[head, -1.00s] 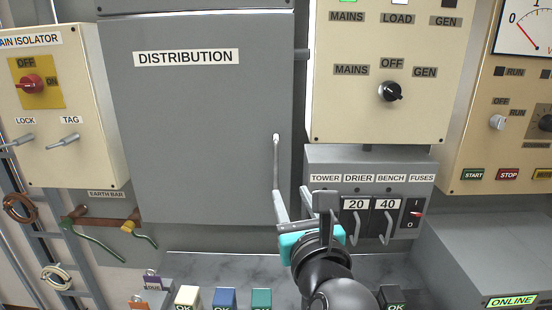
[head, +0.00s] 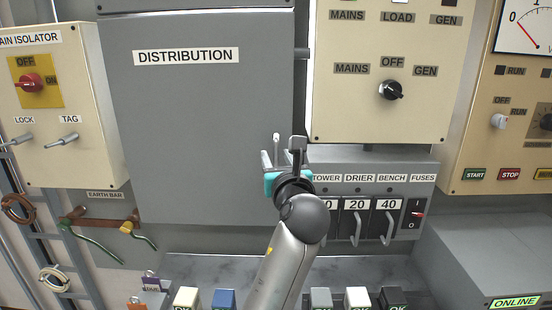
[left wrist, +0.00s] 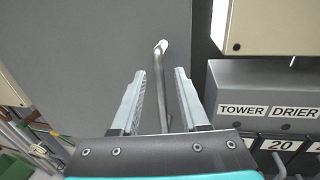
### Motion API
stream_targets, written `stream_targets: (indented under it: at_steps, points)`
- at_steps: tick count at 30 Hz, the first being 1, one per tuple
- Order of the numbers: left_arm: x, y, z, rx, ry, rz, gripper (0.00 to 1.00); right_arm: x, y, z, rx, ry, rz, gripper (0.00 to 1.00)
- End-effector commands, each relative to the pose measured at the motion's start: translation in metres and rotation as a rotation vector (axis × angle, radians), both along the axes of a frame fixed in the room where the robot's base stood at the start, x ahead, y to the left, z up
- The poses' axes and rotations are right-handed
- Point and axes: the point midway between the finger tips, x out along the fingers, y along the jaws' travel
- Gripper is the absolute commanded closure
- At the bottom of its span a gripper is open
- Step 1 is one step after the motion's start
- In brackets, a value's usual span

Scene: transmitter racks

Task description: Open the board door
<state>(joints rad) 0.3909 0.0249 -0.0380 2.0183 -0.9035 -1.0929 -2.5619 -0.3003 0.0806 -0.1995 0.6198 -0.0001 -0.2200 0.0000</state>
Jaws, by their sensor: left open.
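The board door (head: 200,120) is a large grey panel labelled DISTRIBUTION, and it looks shut in the head view. Its handle (head: 276,138) is a thin upright grey bar near the door's right edge; its lower part is hidden behind my gripper. My left gripper (head: 287,150) is open at the handle's height. In the left wrist view, the handle (left wrist: 161,80) stands between the two open fingers (left wrist: 158,95), with its top beyond the fingertips. I cannot tell whether either finger touches it. My right gripper is not in view.
The fuse box (head: 370,163) with several hooked fuse handles stands just right of my gripper. Above it is the cream MAINS/GEN panel (head: 350,115). The cream main isolator box (head: 85,115) is left of the door. Several OK-marked blocks (head: 187,297) line the shelf below.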

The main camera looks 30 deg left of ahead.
Motion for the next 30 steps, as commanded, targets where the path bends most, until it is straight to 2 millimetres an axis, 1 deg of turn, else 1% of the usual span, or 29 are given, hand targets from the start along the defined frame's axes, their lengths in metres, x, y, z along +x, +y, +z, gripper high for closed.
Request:
stream_targets:
  at_steps: [4, 12, 24, 30]
  points:
    - [0.0057, 0.0055, 0.0, 0.0, 0.0, -0.001, 0.55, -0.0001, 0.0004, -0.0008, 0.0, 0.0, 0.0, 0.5]
    - [0.0062, 0.0061, 0.0, 0.0, 0.0, 0.0, 0.55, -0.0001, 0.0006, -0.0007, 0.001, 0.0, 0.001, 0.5]
    - [0.006, 0.0057, -0.0002, -0.001, 0.0, 0.0, 1.0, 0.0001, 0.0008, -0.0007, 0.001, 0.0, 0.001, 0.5]
    - [0.006, 0.0058, -0.0002, -0.001, 0.001, 0.0, 1.0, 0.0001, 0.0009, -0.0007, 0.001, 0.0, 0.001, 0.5]
